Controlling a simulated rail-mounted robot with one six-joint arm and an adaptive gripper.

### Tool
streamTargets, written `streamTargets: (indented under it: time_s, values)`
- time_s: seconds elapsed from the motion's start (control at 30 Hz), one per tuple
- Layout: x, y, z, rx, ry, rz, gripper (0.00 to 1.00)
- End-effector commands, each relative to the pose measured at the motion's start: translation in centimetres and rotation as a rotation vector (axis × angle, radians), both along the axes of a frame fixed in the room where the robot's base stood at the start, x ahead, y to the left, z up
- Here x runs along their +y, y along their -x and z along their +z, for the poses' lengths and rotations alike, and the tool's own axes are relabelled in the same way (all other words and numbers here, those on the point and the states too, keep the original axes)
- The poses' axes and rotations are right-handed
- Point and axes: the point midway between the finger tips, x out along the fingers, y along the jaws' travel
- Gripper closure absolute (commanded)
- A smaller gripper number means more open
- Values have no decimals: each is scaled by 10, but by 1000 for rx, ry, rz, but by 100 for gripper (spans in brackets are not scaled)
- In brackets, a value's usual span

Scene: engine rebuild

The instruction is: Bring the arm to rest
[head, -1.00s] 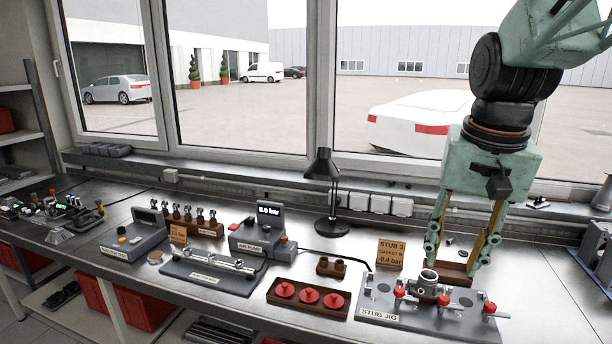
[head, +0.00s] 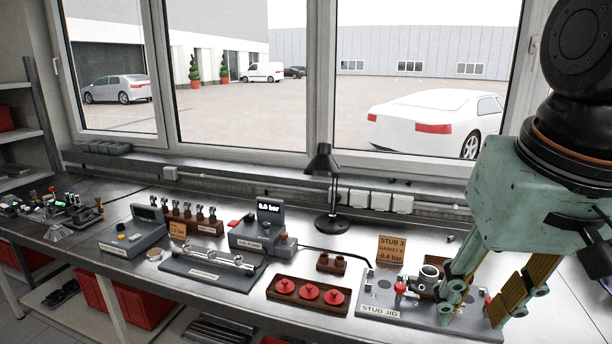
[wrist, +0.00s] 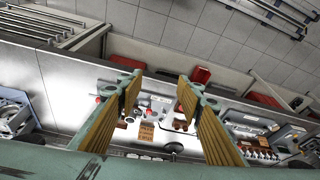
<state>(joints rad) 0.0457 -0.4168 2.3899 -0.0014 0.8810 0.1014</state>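My gripper (head: 473,312) is large and close at the right of the head view, pointing down in front of the stub jig (head: 380,309). Its two fingers stand apart with nothing between them. They also show apart and empty in the wrist view (wrist: 160,92), with the bench beyond and below. The jig carries a metal stub (head: 430,274) and red knobs; the fingers hide its right part. I cannot tell from the head view how far the fingers are from the jig.
A tray with red caps (head: 310,293) and a small brown block (head: 331,263) lie left of the jig. The air pump (head: 258,238), a black lamp (head: 332,222) and an orange-brown sign (head: 391,247) stand farther back. The window is behind the bench.

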Motion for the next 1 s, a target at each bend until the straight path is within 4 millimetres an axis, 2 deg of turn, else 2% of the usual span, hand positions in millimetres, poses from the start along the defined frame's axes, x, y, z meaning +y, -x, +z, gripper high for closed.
streamTargets:
  time_s: [0.3, 0.5, 0.7, 1.0]
  values:
    - [10, 48, -10, -33, 18, 82, 66]
    - [13, 70, -16, -48, 28, 122, 66]
    - [15, 80, -20, -54, 32, 140, 66]
    - [15, 81, -20, -55, 33, 142, 66]
